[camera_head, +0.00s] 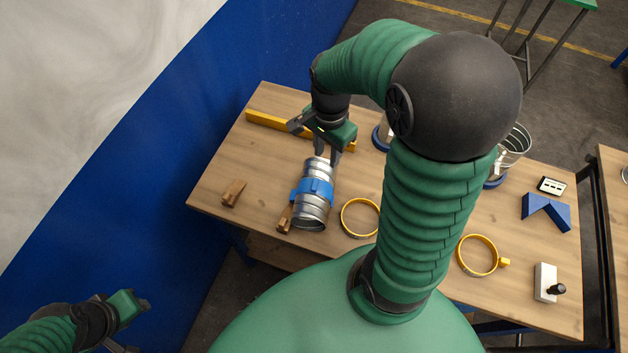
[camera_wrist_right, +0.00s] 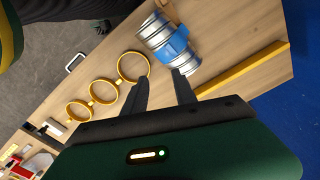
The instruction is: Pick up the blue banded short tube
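The blue banded short tube (camera_head: 312,192) is a ribbed silver metal tube with a blue band around its middle. It lies on the wooden table (camera_head: 222,170), left of the middle, and it also shows in the right wrist view (camera_wrist_right: 170,45). My right gripper (camera_head: 327,161) is over the tube's far end with its fingers pointing down and apart. In the right wrist view, the open fingers (camera_wrist_right: 163,84) stand short of the tube, with nothing between them; whether they touch it I cannot tell. My left gripper (camera_head: 137,322) is at the lower left, away from the table, its fingers partly hidden.
Wooden blocks (camera_head: 233,193) lie beside the tube. A yellow bar (camera_head: 268,121) lies behind it. Yellow rings (camera_head: 360,218) lie to its right. A blue angled piece (camera_head: 546,211) and a white block (camera_head: 545,282) are at the right. My right arm hides the table's middle.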

